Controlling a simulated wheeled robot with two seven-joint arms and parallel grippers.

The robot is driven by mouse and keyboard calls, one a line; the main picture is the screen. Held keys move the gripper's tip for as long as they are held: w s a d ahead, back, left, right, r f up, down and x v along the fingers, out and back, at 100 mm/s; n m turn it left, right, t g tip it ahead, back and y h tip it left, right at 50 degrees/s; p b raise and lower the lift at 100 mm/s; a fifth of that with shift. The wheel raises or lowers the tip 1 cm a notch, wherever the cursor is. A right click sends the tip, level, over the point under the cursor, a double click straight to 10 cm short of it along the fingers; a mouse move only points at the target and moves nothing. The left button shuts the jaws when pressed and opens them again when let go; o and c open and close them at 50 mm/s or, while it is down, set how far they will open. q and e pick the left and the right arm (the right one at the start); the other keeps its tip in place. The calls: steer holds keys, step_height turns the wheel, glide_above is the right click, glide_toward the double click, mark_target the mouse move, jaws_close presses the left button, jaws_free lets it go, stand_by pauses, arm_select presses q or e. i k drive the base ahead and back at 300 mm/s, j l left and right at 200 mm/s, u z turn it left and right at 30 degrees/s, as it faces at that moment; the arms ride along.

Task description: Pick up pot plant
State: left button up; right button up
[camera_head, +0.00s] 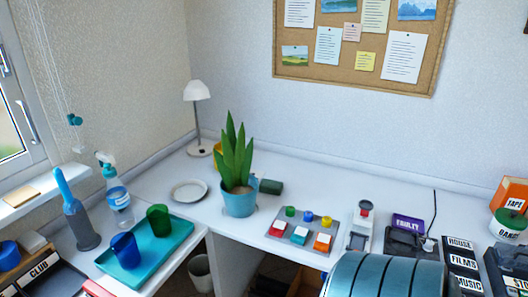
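The pot plant (239,201) stands upright on the white desk, near the middle of the head view. It has tall, pointed green leaves and a light blue pot. Nothing covers its front. Neither of my grippers is in view.
A white plate (189,190) and a white lamp (197,92) are to the plant's left. A dark green block (270,187) sits close at its right. A panel (303,231) with coloured buttons is further right. A teal tray (144,281) holds a blue cup (125,250) and a green cup (158,221).

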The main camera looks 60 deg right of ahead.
mark_target(233, 166)
steer(key=z, duration=1.65)
